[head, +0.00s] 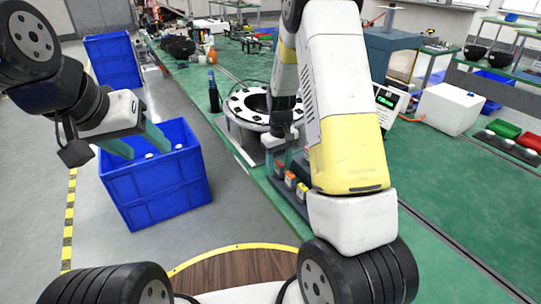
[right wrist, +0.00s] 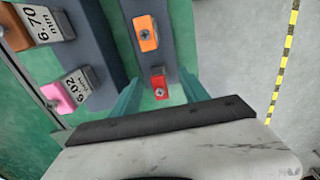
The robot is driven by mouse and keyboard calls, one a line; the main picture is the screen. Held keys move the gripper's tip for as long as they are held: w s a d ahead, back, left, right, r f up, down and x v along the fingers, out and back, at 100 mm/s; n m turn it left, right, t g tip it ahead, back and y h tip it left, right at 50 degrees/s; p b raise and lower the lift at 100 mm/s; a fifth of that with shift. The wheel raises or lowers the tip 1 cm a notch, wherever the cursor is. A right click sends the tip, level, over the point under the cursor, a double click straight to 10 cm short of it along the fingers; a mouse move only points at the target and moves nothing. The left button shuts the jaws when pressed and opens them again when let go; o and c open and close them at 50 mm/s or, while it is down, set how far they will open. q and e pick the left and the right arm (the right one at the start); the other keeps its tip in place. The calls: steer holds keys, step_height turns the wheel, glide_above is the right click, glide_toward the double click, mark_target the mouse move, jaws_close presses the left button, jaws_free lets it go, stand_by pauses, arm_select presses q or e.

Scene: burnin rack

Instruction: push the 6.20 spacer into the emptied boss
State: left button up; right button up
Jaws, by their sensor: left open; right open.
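My right gripper (head: 280,156) is over a dark rack (head: 285,196) of small coloured spacers at the table edge. In the right wrist view its teal fingers (right wrist: 162,88) are open, with a red spacer block (right wrist: 159,88) between their tips, not visibly gripped. An orange block (right wrist: 146,34) sits in the same rail. A white ring (head: 232,101) with dark holes stands behind; the emptied boss cannot be told. My left gripper (head: 140,145) is open over the blue crate.
The blue crate (head: 155,193) with small white items stands on the floor at left; another blue crate (head: 113,60) is behind. A dark bottle (head: 214,92) stands near the ring. A readout (head: 387,98) and white box (head: 449,108) are at right. The green table (head: 440,200) is clear at right front.

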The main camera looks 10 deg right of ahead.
mark_target(279, 161)
steer(key=shift+c, duration=0.2)
stand_by(0.5)
jaws_close()
stand_by(1.1)
steer(key=shift+r, duration=0.1)
steer(key=shift+r, duration=2.9)
steer(key=c, duration=1)
jaws_free()
steer(key=shift+c, duration=0.2)
jaws_close()
